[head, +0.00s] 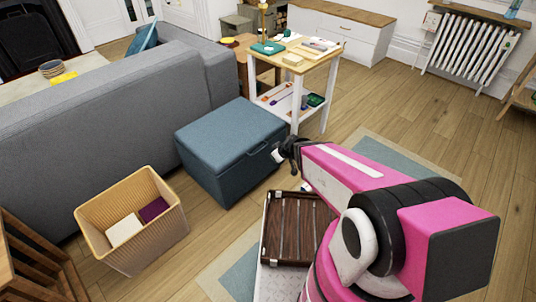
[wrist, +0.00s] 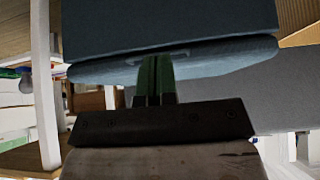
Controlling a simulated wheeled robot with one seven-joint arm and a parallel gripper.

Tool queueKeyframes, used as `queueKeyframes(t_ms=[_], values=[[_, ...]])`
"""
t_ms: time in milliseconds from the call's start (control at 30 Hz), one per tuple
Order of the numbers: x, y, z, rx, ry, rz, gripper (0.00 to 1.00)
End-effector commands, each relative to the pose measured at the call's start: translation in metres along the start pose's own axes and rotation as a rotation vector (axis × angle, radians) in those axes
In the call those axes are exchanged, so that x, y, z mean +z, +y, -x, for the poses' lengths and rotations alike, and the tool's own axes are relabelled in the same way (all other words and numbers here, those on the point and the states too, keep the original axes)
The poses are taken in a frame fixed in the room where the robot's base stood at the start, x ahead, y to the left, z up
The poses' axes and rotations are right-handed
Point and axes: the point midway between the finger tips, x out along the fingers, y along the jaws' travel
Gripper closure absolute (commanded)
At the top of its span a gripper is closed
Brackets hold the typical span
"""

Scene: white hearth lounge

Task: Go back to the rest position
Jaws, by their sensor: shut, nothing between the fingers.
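My gripper (wrist: 156,62) shows in the wrist view with its fingers together and nothing between them. In the head view my gripper (head: 281,154) is a small dark shape at the far end of my pink arm, in front of the right side of the blue-grey ottoman (head: 228,133). The ottoman (wrist: 170,25) fills the top of the wrist view, behind the fingers. I cannot tell from the pictures how close the fingers are to it.
A small white table (head: 327,72) with several items stands behind the ottoman. A grey sofa (head: 110,120) runs along the left. A wicker basket (head: 155,235) holding a white and a purple item stands at the lower left. Wooden floor (head: 420,115) is open at the right.

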Motion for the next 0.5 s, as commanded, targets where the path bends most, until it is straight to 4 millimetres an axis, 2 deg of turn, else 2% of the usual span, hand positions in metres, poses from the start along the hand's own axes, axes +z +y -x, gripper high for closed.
queueKeyframes(t_ms=[33,200,500], values=[[0.006,-0.001,0.009,0.000,0.000,-0.003,1.00],[0.017,-0.001,0.019,0.000,0.000,0.000,1.00],[0.019,0.002,0.025,-0.002,-0.004,-0.010,1.00]])
